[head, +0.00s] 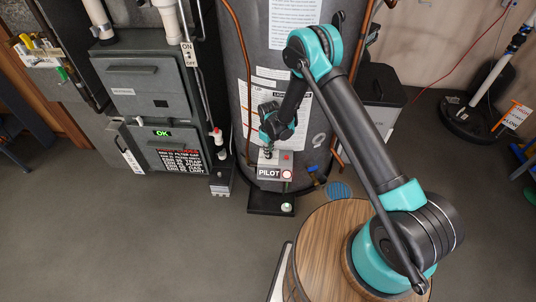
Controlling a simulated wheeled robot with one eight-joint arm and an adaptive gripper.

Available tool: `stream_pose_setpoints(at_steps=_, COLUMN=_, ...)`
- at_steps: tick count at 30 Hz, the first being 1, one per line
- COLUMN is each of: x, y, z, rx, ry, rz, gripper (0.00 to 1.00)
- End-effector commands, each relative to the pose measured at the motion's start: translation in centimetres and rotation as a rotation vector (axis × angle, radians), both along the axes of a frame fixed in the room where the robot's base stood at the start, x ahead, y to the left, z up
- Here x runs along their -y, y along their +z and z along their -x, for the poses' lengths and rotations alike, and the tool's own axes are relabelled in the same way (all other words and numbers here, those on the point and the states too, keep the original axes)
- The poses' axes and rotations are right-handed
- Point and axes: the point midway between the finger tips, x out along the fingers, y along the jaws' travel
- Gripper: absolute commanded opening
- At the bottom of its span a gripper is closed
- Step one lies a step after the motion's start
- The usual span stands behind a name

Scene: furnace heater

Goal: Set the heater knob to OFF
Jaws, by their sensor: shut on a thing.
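The water heater is a tall grey cylinder (245,45) in the upper middle of the head view. A small grey control box (286,163) sits low on its front, with a red mark on it and a sign reading PILOT (268,173) below. My arm reaches over from the right, and my gripper (268,153) points down at the top of this box. It is shut on the heater knob there. The gripper covers the knob, so its pointer and markings cannot be read.
A grey furnace (150,95) with a green OK display stands left of the heater. Copper pipes run down both sides of the heater. The floor in front on the left is clear.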

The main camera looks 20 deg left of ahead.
Motion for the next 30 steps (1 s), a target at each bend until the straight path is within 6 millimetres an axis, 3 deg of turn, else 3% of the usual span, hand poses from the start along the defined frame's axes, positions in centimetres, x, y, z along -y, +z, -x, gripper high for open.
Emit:
stream_pose_setpoints(at_steps=9, x=-0.02, y=0.02, z=-0.02, rx=0.000, ry=0.323, rz=-0.001, gripper=0.00)
stream_pose_setpoints(at_steps=21, x=-0.03, y=0.02, z=-0.03, rx=0.001, ry=0.377, rz=-0.001, gripper=0.00)
stream_pose_setpoints(at_steps=29, x=-0.03, y=0.02, z=-0.03, rx=0.001, ry=0.597, rz=-0.001, gripper=0.00)
stream_pose_setpoints(at_steps=30, x=-0.03, y=0.02, z=-0.03, rx=0.001, ry=0.609, rz=-0.001, gripper=0.13)
